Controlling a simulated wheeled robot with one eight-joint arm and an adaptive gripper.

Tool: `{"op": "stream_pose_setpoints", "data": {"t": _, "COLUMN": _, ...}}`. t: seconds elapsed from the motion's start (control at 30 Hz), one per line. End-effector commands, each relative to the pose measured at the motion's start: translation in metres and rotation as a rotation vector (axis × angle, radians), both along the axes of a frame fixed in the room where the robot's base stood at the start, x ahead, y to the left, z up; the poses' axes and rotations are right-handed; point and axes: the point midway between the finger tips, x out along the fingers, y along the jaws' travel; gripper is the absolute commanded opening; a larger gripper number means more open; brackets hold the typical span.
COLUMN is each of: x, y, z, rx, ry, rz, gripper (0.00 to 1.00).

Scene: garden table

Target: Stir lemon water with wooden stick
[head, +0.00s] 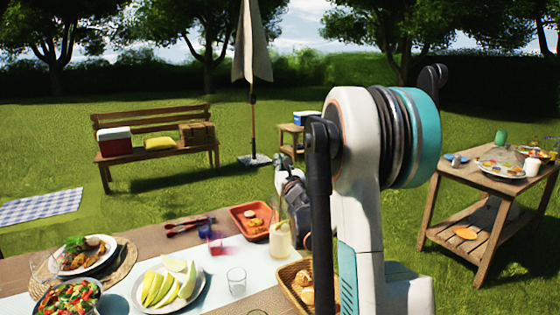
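A clear glass jug (280,240) of pale yellow lemon water stands on the table near its far edge, just left of my arm. My gripper (298,208) is a small dark shape above and at the right of the jug's upper part. My arm's large link hides part of it. The fingertips are too small and too covered to tell whether they are open or shut. I cannot make out the wooden stick clearly, in the gripper or in the jug.
An orange tray (238,213) with food stands left of the jug, and a bread basket (287,290) stands in front. An empty glass (236,281), a red drink (216,243) and a plate of melon slices (142,303) are nearby. A wooden side table (436,198) stands at right.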

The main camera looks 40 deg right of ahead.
Motion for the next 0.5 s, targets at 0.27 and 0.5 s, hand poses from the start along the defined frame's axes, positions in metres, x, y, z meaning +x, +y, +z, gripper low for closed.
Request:
{"op": "stream_pose_setpoints", "data": {"t": 0.27, "x": 0.000, "y": 0.000, "z": -0.020, "rx": 0.000, "ry": 0.000, "rz": 0.000, "gripper": 0.00}}
{"op": "stream_pose_setpoints", "data": {"t": 0.5, "x": 0.000, "y": 0.000, "z": -0.037, "rx": 0.000, "ry": 0.000, "rz": 0.000, "gripper": 0.00}}
